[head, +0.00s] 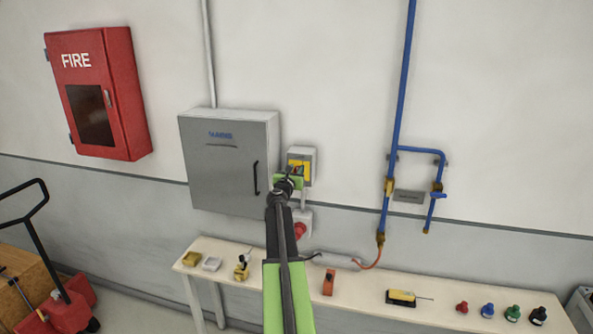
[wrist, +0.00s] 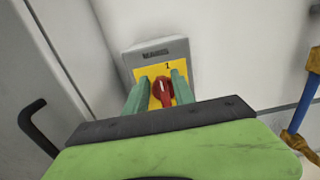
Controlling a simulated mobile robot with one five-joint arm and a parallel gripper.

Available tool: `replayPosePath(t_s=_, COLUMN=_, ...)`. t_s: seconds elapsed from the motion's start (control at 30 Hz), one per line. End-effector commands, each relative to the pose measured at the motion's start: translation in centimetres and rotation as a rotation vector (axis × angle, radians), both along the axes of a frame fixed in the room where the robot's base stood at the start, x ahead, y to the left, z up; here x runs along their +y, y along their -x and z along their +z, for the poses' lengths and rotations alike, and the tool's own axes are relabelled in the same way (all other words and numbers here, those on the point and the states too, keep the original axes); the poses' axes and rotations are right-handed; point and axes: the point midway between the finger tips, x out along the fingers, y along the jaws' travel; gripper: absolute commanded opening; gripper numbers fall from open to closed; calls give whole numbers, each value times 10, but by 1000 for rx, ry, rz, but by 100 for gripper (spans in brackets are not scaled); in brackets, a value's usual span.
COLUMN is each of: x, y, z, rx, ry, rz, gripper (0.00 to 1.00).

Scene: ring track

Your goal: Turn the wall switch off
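The wall switch (head: 301,157) is a grey box with a yellow plate, beside the grey cabinet. In the wrist view its yellow plate (wrist: 155,73) carries a red rotary knob (wrist: 162,92) with a pale line, standing roughly upright towards a mark "1". My gripper (wrist: 161,79) has its two green fingers apart, one on each side of the knob. I cannot tell whether either finger touches it. In the head view my gripper (head: 288,181) covers the lower part of the switch and hides the knob.
A grey cabinet (head: 223,165) with a black handle stands left of the switch. A red socket (head: 300,229) is below it. Blue pipes (head: 402,85) run down the wall to the right. A bench (head: 455,290) with several small items lies below. A red fire box (head: 97,95) hangs at left.

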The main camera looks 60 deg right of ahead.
Motion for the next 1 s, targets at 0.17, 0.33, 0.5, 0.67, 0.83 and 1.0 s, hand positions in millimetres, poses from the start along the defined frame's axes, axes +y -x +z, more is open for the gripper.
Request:
replayPosePath(t_s=0.17, x=0, y=0, z=0, rx=0, ry=0, rz=0, gripper=5)
replayPosePath(t_s=0.33, x=1, y=-1, z=0, rx=0, ry=0, rz=1, gripper=0)
replayPosePath(t_s=0.5, x=-3, y=0, z=0, rx=3, ry=1, rz=1, gripper=0)
replayPosePath(t_s=0.67, x=-1, y=0, z=0, rx=26, ry=8, rz=1, gripper=0)
replayPosePath(t_s=0.83, x=0, y=-2, z=0, rx=98, ry=32, rz=1, gripper=0)
replayPosePath(t_s=1.0, x=2, y=-6, z=-1, rx=221, ry=70, rz=0, gripper=0)
